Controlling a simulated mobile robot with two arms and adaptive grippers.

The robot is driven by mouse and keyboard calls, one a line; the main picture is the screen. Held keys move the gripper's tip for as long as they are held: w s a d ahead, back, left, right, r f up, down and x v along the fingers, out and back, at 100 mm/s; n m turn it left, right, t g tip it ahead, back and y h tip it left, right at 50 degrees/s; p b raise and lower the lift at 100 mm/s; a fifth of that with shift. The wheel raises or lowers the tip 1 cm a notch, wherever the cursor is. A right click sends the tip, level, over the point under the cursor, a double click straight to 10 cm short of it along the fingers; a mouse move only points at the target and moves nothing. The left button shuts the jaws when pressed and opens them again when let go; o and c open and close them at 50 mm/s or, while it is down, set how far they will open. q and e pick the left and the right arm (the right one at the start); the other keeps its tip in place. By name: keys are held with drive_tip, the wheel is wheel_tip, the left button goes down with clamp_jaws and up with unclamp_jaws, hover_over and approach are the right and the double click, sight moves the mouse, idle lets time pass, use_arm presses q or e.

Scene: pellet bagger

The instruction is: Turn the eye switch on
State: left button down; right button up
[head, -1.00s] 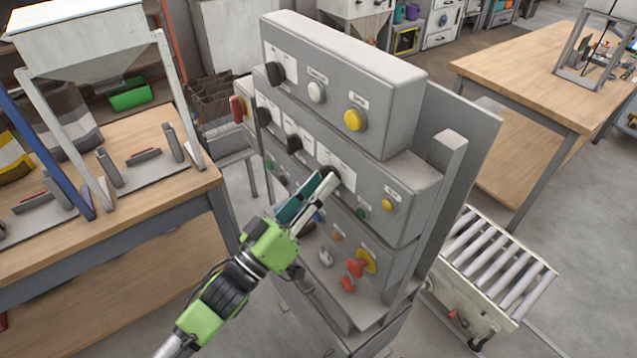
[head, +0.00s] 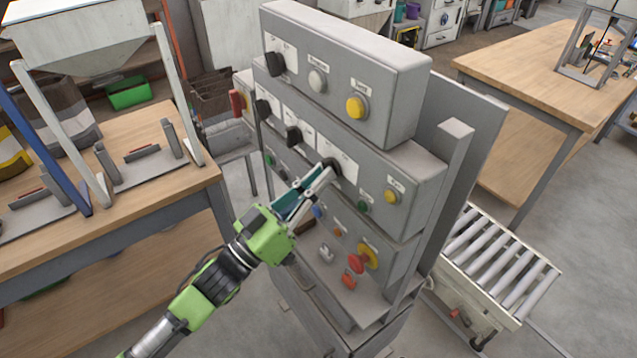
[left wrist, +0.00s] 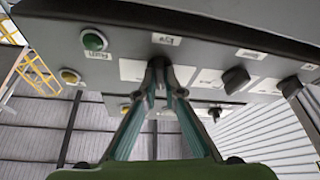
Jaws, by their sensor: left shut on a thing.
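The eye switch appears to be the rightmost black rotary knob (head: 334,166) in the middle row of the grey control panel (head: 400,180). It sits on a white plate whose lettering is too small to read surely. My left gripper (head: 328,172) reaches in from the lower left, with its fingertips shut on this knob. In the left wrist view the two teal-sided fingers of the gripper (left wrist: 160,72) converge on the knob, and the fingertips largely hide it. Which way the knob points cannot be told. My right gripper is not in view.
More black knobs (head: 293,136) stand close to the left on the same row. A green button (head: 363,208) and a yellow button (head: 391,196) sit to the right. A red emergency button (head: 358,262) juts out below. A roller conveyor (head: 490,265) stands right of the panel.

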use_arm(q)
drive_tip(key=m+g+h+b, duration=0.1)
drive_tip(key=m+g, duration=0.1)
drive_tip(key=m, duration=0.2)
drive_tip(key=m+g+h+b, duration=0.1)
drive_tip(key=m+g, duration=0.1)
drive_tip(key=m, duration=0.2)
drive_tip(key=m+g+h+b, duration=0.1)
drive_tip(key=m, duration=0.3)
drive_tip(key=shift+w+a+m+g+b, duration=0.15)
drive_tip(key=shift+w+m+g+b, duration=0.15)
drive_tip(key=shift+m+g+b, duration=0.1)
drive_tip(key=shift+r+m, duration=0.1)
drive_tip(key=shift+m, duration=0.2)
drive_tip(key=c, duration=2.1)
unclamp_jaws()
drive_tip(key=shift+c, duration=0.2)
drive_tip(key=v, duration=1.2)
